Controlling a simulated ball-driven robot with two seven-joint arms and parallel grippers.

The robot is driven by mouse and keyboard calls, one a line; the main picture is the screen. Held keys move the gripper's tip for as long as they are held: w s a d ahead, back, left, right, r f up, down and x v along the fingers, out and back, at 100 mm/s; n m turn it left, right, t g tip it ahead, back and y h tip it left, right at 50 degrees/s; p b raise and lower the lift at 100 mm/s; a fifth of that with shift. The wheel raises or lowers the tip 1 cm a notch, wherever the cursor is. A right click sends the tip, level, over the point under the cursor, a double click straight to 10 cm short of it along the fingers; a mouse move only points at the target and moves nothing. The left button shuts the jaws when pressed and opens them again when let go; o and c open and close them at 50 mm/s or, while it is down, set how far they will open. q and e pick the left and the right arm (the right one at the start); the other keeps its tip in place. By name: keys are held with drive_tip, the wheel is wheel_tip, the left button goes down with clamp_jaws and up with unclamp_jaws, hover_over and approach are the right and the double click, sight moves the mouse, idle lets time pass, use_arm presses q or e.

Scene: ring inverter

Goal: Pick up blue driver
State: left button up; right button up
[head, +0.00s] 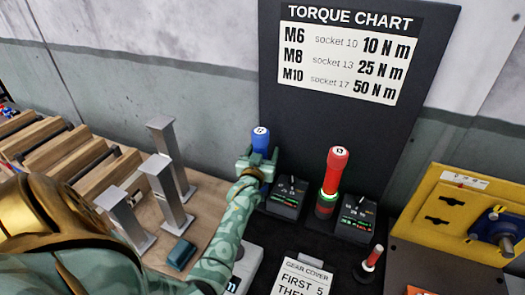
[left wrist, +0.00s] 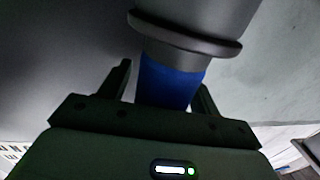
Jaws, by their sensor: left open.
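The blue driver (head: 261,137) stands upright at the back of the dark bench, left of the red driver (head: 336,168). Its blue cap shows above my left gripper (head: 257,165), and some blue shows below it. In the left wrist view my left gripper (left wrist: 165,92) is open, with one finger on each side of the blue body (left wrist: 170,85). A grey part with a dark collar sits beyond the blue body. I cannot tell whether either finger touches the driver. My right gripper is not in view.
Two dark units with small displays (head: 287,197) (head: 357,218) stand beside the drivers. Grey metal posts (head: 168,195) stand on the wooden surface at left.

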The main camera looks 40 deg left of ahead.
use_arm(q)
drive_tip(key=shift+s+d+r, duration=0.2)
drive_tip(key=shift+d+r, duration=0.05)
drive_tip(key=shift+s+d+r, duration=0.15)
drive_tip(key=shift+s+r, duration=0.15)
drive_tip(key=shift+s, duration=0.25)
drive_tip(key=c, duration=0.9)
drive_tip(key=shift+w+f, duration=0.1)
drive_tip(key=c, duration=0.3)
drive_tip(key=shift+w, duration=0.1)
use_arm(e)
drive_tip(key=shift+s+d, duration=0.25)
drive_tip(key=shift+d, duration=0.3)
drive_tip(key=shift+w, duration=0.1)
